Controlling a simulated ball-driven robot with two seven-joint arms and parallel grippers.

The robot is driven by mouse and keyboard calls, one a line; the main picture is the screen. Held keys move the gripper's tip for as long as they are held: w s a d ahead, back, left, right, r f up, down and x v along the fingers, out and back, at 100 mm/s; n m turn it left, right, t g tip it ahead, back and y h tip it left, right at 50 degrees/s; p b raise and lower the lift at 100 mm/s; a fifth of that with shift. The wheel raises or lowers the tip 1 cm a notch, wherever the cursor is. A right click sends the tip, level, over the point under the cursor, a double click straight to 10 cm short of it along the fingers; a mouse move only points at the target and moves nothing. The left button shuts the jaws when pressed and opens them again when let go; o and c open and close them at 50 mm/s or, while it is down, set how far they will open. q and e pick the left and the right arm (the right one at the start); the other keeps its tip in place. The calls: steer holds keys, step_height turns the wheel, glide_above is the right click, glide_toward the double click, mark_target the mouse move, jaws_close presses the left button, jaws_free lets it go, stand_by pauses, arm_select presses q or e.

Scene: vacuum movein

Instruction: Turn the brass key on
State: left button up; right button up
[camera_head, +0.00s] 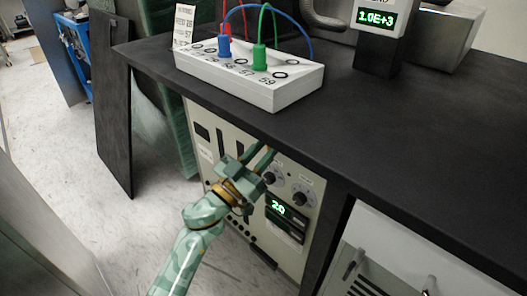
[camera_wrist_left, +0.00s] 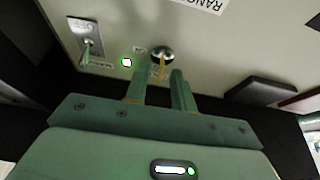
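The brass key (camera_wrist_left: 163,62) sits in a round chrome lock on the pale equipment panel in the left wrist view. My left gripper (camera_wrist_left: 160,74) has its two green fingers apart. Its fingertips are close to the panel, with the key showing in line with the gap between them. I cannot tell whether either finger touches it. In the head view my left gripper (camera_head: 267,158) reaches up to the front panel (camera_head: 300,262) under the black bench. The key is hidden there. My right gripper is in neither view.
Panel knobs (camera_head: 302,198) and a green display (camera_head: 278,207) are near my gripper. The black bench top (camera_head: 400,130) overhangs and carries a white socket box (camera_head: 270,95).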

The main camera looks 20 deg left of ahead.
arm_select(q)
jaws_close()
steer(key=shift+m, duration=0.3)
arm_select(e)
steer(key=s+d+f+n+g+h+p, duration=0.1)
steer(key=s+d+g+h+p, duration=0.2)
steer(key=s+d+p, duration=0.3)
arm_select(q)
steer(key=shift+a+r+m+g+h+p, duration=0.1)
steer(key=shift+m+g+h+p, duration=0.9)
steer(key=shift+m, duration=2.65)
steer(key=shift+a+r+m+g+h+b, duration=0.1)
steer(key=shift+m+g+h, duration=0.45)
steer(key=shift+m+g, duration=2.15)
steer(key=shift+a+m+g+h+p, duration=0.1)
steer(key=shift+m+g+h+p, duration=0.4)
steer(key=shift+m, duration=4.15)
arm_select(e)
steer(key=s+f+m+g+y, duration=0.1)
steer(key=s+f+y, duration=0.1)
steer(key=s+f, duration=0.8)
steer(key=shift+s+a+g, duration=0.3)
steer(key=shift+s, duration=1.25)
arm_select(q)
steer(key=shift+h, duration=0.25)
